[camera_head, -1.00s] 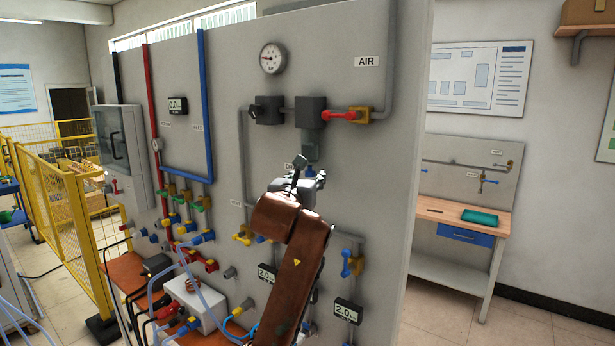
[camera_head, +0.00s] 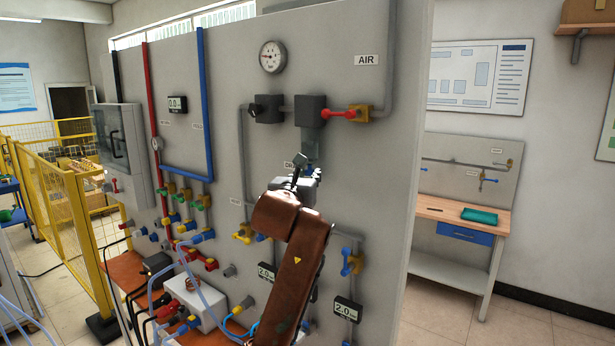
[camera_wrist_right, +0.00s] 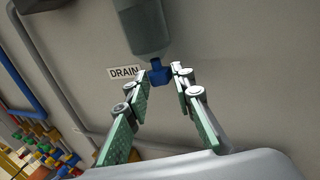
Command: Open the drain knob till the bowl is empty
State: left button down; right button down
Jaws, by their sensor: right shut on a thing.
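The clear grey-green bowl (camera_head: 311,147) hangs under the dark air unit on the panel. It also shows at the top of the right wrist view (camera_wrist_right: 145,28). I cannot tell how much liquid it holds. The blue drain knob (camera_wrist_right: 160,74) sits at the bowl's bottom, beside the "DRAIN" label (camera_wrist_right: 123,72). My right gripper (camera_wrist_right: 161,78) is shut on the drain knob, with one fingertip on each side of it. In the head view my right gripper (camera_head: 302,168) is just below the bowl and hides the knob. My left gripper is out of view.
A red-handled valve (camera_head: 338,114) and a pressure gauge (camera_head: 273,57) are above the bowl. Yellow and blue valves (camera_head: 351,262) and pipes stick out below, near my right arm. A workbench (camera_head: 462,215) stands at the right.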

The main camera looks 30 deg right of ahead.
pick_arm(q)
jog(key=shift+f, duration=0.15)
pick_arm(e)
jog(key=shift+y, duration=0.3)
pick_arm(q)
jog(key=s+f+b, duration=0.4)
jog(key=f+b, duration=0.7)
jog(key=b, duration=0.1)
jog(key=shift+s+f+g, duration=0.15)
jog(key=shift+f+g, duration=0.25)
pick_arm(e)
jog(key=shift+s+d+n+t+y, duration=0.1)
jog(key=shift+d+n+t+y, duration=0.2)
jog(key=shift+n+t+y, duration=1.2)
jog(key=shift+s+d+n+t+y, duration=0.15)
jog(key=shift+d+n+y, duration=0.2)
jog(key=shift+n+y, duration=2.3)
jog(key=shift+s+d+n+t+y, duration=0.2)
jog(key=shift+n+t+y, duration=0.75)
jog(key=shift+y, duration=2.1)
jog(key=shift+w+d, duration=0.1)
jog(key=c, duration=1.7)
grip_release()
jog(key=shift+o, duration=0.2)
